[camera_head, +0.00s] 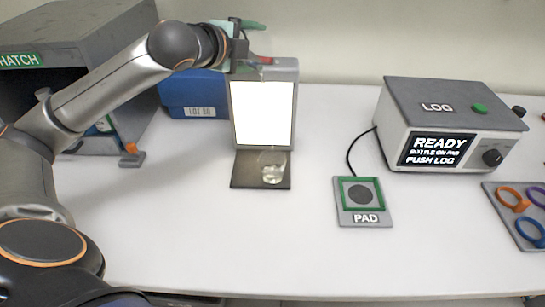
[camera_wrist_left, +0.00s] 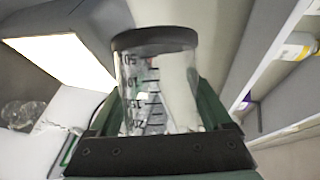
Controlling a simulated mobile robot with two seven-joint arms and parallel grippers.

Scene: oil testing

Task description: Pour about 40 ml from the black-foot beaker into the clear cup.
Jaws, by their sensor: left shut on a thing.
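The black-foot beaker (camera_wrist_left: 158,90) is clear with printed graduation marks. In the left wrist view it sits between the green fingers of my left gripper (camera_wrist_left: 160,110), its black foot at the top of the picture. My left gripper (camera_head: 240,38) is shut on it, raised near the top of the lit panel in the head view. The beaker is hard to make out in the head view; its liquid level is unclear. The clear cup (camera_head: 272,172) stands upright on a dark mat (camera_head: 240,183), below and apart from the gripper. It also shows in the left wrist view (camera_wrist_left: 18,114). My right gripper is out of view.
A bright white panel (camera_head: 262,112) stands behind the cup. A blue box (camera_head: 190,97) and a grey hatch cabinet (camera_head: 60,50) are at left. The PAD (camera_head: 365,217), LOG box (camera_head: 440,100) and colored rings (camera_head: 515,198) are at right. The front table is clear.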

